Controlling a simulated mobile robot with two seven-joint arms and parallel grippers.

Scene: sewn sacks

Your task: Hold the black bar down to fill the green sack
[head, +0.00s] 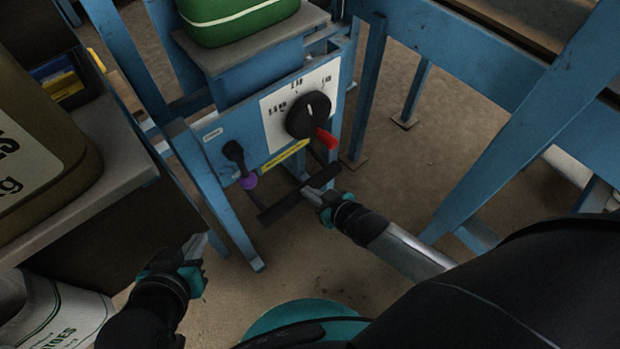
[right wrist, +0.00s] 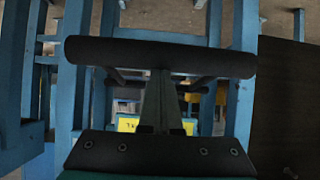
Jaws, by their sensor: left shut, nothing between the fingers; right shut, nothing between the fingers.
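The green sack (head: 240,22), with a pale stripe, stands on a grey-topped blue stand at the top of the head view; its upper part is cut off. The black bar (head: 275,211) is low on the front of the blue frame, below the dial panel. It also crosses the right wrist view (right wrist: 100,52). My right gripper (head: 307,191) is shut and empty, its tips overlapping the bar's middle; I cannot tell whether they press on it. In the right wrist view its fingers (right wrist: 160,85) meet the bar. My left gripper (head: 199,241) is shut and empty, apart from the bar.
A brown sack (head: 40,150) stands on a shelf at left. A white sack (head: 60,315) is at lower left. Blue legs surround open floor.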

